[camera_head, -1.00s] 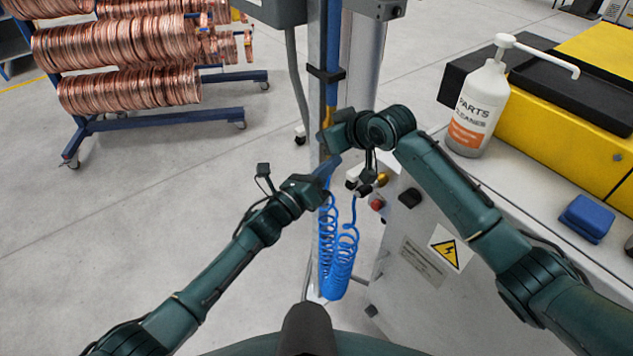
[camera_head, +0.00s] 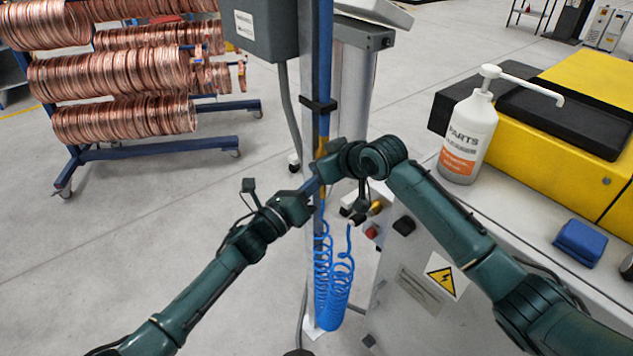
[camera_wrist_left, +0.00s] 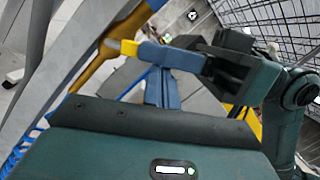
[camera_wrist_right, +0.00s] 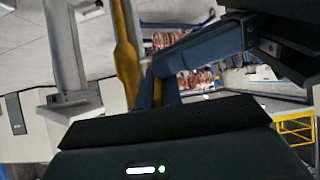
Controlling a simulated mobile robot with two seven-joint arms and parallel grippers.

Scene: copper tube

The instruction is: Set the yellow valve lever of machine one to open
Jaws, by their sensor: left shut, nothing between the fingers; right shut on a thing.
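A yellow-brown valve section (camera_head: 322,148) sits on the blue upright pipe, mostly hidden behind my grippers. It shows as a long yellow-brown piece in the right wrist view (camera_wrist_right: 127,60) and slants across the left wrist view (camera_wrist_left: 100,68). My right gripper (camera_head: 325,168) comes in from the right at the valve. In the left wrist view its blue fingers (camera_wrist_left: 170,57) are shut, with a yellow end, apparently the valve lever (camera_wrist_left: 129,48), at their tips. My left gripper (camera_head: 314,188) is shut and empty just below and left of it. The lever's exact angle is unclear.
A coiled blue hose (camera_head: 333,285) hangs below the grippers. A grey machine cabinet (camera_head: 420,285) stands at right, with a parts cleaner bottle (camera_head: 467,135) and a blue block (camera_head: 580,242) on its worktop. A copper coil rack (camera_head: 125,118) stands at left. Floor between is clear.

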